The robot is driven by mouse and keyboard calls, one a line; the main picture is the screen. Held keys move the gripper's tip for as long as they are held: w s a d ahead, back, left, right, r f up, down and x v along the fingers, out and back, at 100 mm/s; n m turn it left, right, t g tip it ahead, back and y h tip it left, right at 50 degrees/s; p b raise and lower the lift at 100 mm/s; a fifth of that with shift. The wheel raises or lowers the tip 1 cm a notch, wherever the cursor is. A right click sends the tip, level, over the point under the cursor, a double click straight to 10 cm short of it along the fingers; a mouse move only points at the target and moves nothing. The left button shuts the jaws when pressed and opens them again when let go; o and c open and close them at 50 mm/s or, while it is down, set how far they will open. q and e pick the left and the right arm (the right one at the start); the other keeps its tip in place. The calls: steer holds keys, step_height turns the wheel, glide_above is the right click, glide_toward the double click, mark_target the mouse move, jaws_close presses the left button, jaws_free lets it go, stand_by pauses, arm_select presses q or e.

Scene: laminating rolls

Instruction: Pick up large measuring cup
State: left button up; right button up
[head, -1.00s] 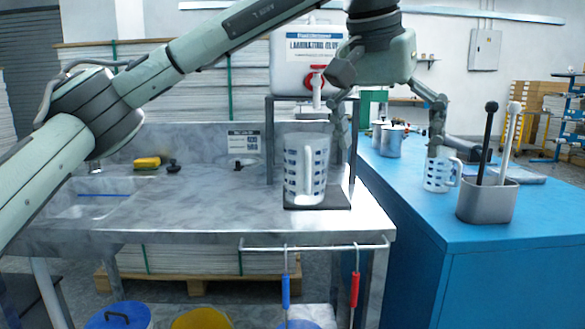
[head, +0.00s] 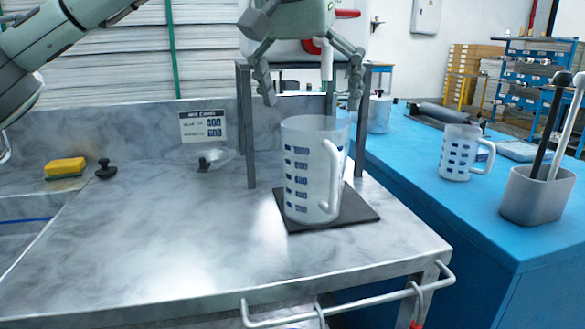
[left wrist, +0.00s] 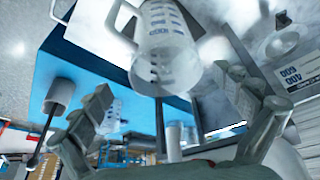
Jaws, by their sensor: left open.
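The large measuring cup (head: 303,165) is a clear cup with blue marks. It stands upright on a dark square mat (head: 358,208) on the grey marbled counter, its handle to the right. My left gripper (head: 312,92) is open and empty above the cup's rim, its two fingers pointing down and spread apart. In the left wrist view the large cup (left wrist: 168,50) shows upside down, beyond and between the spread fingers (left wrist: 170,105). A smaller measuring cup (head: 456,153) stands on the blue table to the right. My right gripper is not seen.
A metal stand (head: 247,125) with a spout (head: 326,60) above it is just behind the cup. A yellow sponge (head: 65,168), a black stopper (head: 106,170) and a sign (head: 203,127) are at left. A grey holder (head: 536,196) with two sticks is on the blue table (head: 420,170).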

mark_target(315, 161)
arm_select(q)
steer(key=x, duration=0.6)
steer(key=shift+w+a+f, duration=0.1)
steer(key=shift+w+f, duration=0.2)
steer(key=shift+x, duration=2.65)
